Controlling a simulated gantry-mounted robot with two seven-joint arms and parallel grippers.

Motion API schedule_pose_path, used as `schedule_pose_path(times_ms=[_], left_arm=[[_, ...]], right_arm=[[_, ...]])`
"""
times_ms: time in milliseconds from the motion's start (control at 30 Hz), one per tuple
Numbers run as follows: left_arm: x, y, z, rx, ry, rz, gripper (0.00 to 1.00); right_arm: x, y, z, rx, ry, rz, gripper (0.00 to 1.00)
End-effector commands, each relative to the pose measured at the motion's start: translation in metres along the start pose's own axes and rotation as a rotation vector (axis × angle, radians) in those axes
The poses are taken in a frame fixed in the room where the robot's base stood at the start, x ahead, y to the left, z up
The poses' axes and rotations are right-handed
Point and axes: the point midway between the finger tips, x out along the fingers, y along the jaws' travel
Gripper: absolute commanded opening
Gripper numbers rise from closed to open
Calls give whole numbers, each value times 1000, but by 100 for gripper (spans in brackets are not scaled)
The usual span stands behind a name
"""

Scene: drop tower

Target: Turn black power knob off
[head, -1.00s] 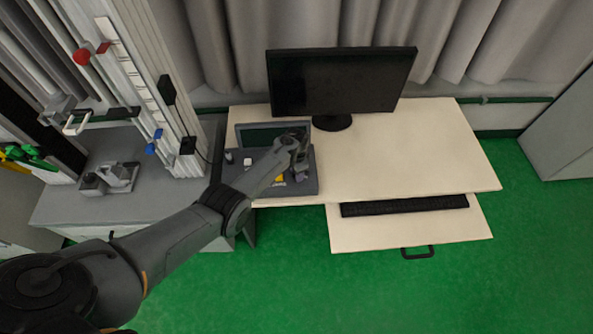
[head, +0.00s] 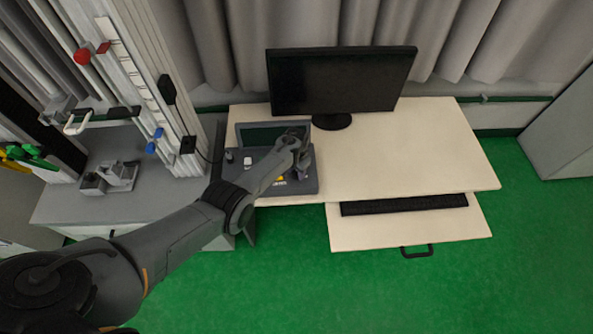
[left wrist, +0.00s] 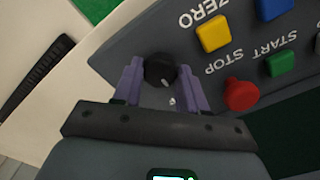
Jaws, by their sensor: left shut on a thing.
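The black power knob (left wrist: 160,69) is a round dial with a pale pointer line, on the grey control box. In the left wrist view it sits between the two purple fingers of my left gripper (left wrist: 158,84), which is shut on it. In the head view my left gripper (head: 301,170) is over the right side of the control box (head: 240,191) and hides the knob. My right gripper is in neither view.
The box also bears a yellow ZERO button (left wrist: 213,33), a red STOP button (left wrist: 241,94), a green START button (left wrist: 280,63) and a blue button (left wrist: 273,7). A monitor (head: 342,80) stands behind, and a keyboard (head: 404,204) lies on the pulled-out tray.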

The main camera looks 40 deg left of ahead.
Motion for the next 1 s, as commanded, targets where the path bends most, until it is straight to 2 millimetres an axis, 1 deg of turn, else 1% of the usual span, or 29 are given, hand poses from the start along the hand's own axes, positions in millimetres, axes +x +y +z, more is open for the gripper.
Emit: schedule_pose_path(times_ms=[167,200,333,567,700,767,867,1000], left_arm=[[2,0,1,-2,0,-1,11],[2,0,1,-2,0,-1,46],[2,0,1,-1,0,-1,66],[1,0,0,0,0,-1,67],[-4,0,0,0,1,-1,67],[-9,0,0,0,3,-1,67],[-22,0,0,0,2,-1,67],[-45,0,0,0,3,-1,67]], right_arm=[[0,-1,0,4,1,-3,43],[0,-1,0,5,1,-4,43],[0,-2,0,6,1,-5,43],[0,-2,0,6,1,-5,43],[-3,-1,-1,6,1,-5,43],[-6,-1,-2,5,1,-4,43],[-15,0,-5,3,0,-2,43],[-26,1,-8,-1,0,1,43]])
